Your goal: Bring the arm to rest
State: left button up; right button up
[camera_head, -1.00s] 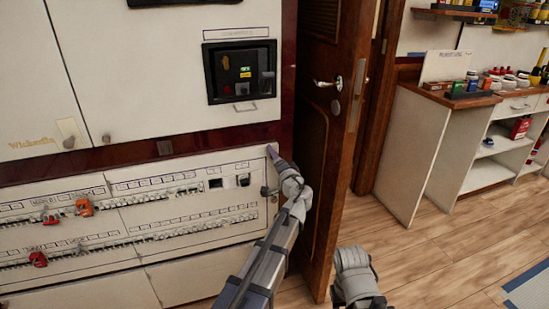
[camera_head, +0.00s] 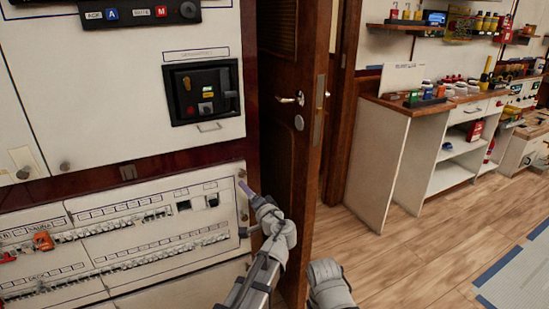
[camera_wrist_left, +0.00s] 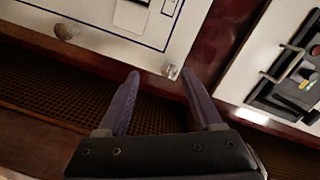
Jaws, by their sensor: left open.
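My left gripper (camera_head: 245,192) is in front of the right edge of the lower breaker panel (camera_head: 130,215). Its purple fingers show spread apart in the left wrist view (camera_wrist_left: 160,92), with nothing between them. Beyond the fingers are a white panel face (camera_wrist_left: 195,22), a small metal latch (camera_wrist_left: 171,71) and a round knob (camera_wrist_left: 66,31). From these views I cannot tell how far the fingertips are from the panel. A grey arm link of mine (camera_head: 330,284) shows at the bottom middle; no right gripper fingers show.
A dark wooden door (camera_head: 315,150) with a metal handle (camera_head: 290,99) stands just right of my left gripper. A black control box (camera_head: 202,91) sits above. Orange-red pieces (camera_head: 43,240) sit on the breaker rows. A white shelf unit (camera_head: 385,160) stands right; wooden floor (camera_head: 420,255) before it is clear.

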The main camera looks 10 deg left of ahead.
pick_arm(q)
jog(key=s+d+f+n+g+h, duration=0.35)
jog(key=s+f+g, duration=0.45)
jog(key=s+f, duration=0.6)
jog(key=s+d+f+m+g+h, duration=0.1)
jog(key=s+d+f+g+h, duration=0.2)
jog(key=s+d, duration=0.3)
jog(key=s+d+f+m+g+h, duration=0.1)
jog(key=s+d+f+g+h, duration=0.15)
jog(key=s, duration=0.55)
notch_tip(320, 180, up, 28)
jog(key=d+p, duration=0.1)
jog(key=p, duration=2.8)
jog(key=shift+s, duration=0.35)
jog(key=shift+d+g, duration=0.1)
jog(key=shift+g, duration=0.15)
jog(key=shift+c, duration=0.3)
